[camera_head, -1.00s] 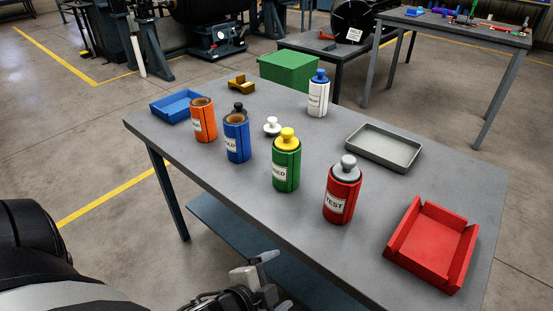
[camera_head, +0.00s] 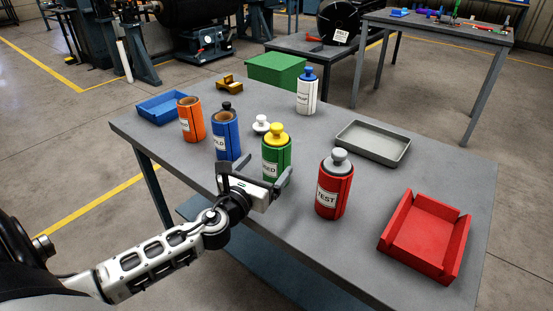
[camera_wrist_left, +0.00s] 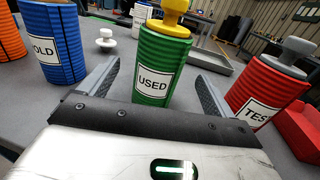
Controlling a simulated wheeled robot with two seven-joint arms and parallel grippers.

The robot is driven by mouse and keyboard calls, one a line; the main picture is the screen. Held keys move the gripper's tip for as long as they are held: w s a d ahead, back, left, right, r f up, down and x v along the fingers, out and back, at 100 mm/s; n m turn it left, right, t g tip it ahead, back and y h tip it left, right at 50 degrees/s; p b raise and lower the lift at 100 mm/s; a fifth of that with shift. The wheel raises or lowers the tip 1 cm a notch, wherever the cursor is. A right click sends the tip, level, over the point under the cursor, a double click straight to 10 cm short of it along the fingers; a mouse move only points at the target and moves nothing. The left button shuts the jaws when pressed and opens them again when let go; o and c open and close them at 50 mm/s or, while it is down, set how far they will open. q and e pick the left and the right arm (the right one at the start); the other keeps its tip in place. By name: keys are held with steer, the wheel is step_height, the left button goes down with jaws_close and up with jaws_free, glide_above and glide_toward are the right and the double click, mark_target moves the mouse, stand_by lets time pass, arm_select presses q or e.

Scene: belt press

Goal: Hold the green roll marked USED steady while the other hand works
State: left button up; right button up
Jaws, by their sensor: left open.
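The green roll (camera_head: 277,155) stands upright on the grey table with a yellow knobbed plug in its top. In the left wrist view the green roll (camera_wrist_left: 163,65) shows its white label reading USED. My left gripper (camera_head: 255,173) is open at the near side of the roll. In the left wrist view its two fingers (camera_wrist_left: 160,85) reach to either side of the roll's lower part, with gaps on both sides. The roll's lower front is partly hidden by the gripper in the head view. My right gripper is not in view.
A blue roll (camera_head: 226,142) stands left of the green one and a red TEST roll (camera_head: 334,190) to its right. An orange roll (camera_head: 191,122), a white bottle-like roll (camera_head: 307,95), a grey tray (camera_head: 373,155), a red tray (camera_head: 405,235) and a blue tray (camera_head: 150,110) share the table.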

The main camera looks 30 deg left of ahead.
mark_target(277, 152)
arm_select(q)
steer(key=w, duration=0.6)
steer(key=shift+w+a, duration=0.25)
steer(key=shift+a, duration=0.1)
steer(key=shift+r, duration=0.1)
steer(key=c, duration=1.4)
steer(key=shift+r, duration=0.1)
